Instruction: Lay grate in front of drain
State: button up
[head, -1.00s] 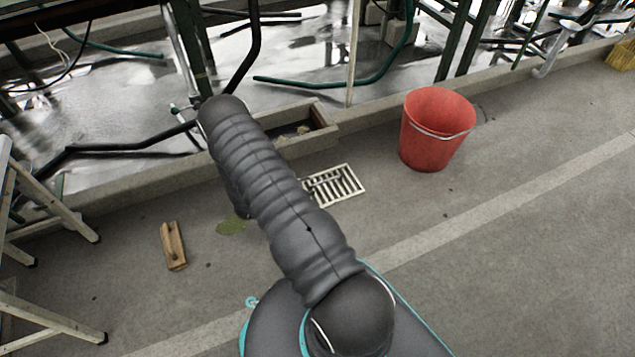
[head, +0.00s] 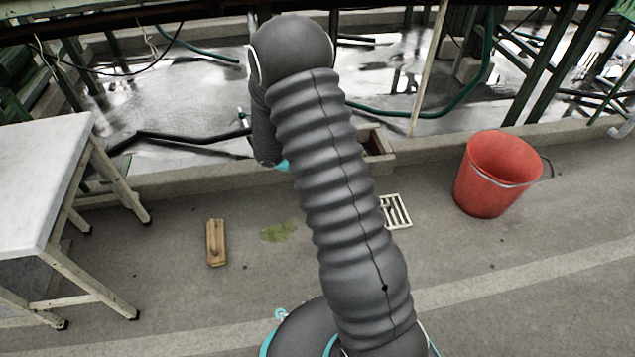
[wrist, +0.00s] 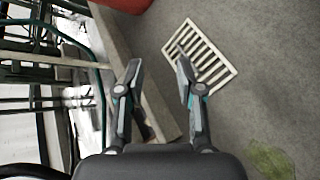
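The pale slatted grate (head: 397,212) lies flat on the concrete floor, its left part hidden behind my arm in the head view. It shows whole or nearly so in the wrist view (wrist: 207,58), beyond the right fingertip. My gripper (wrist: 158,72) is open with nothing between its fingers, above the floor and kerb. In the head view my arm hides the gripper. A concrete box set at the kerb (head: 378,142), which may be the drain, is partly hidden behind my arm. The grate lies on the floor in front of it, to the right.
A red bucket (head: 488,178) stands right of the grate. A wooden block or brush (head: 216,242) and a green stain (head: 278,231) are on the floor to the left. A white-topped table (head: 40,170) stands at far left. A low kerb (head: 190,180) bounds the wet basin. The front floor is clear.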

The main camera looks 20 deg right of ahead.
jog(key=s+a+r+m+t+y, duration=0.1)
jog(key=s+a+r+m+y, duration=0.2)
jog(key=r, duration=0.5)
jog(key=s+a+r+m+t+y, duration=0.1)
jog(key=s+a+r+y, duration=0.1)
jog(key=s+a+r, duration=0.45)
jog(key=s+a+r+m+t+y, duration=0.1)
jog(key=s+a+r+t+y, duration=0.5)
jog(key=s+r, duration=0.6)
jog(key=shift+a+r, duration=0.35)
jog(key=shift+a, duration=0.4)
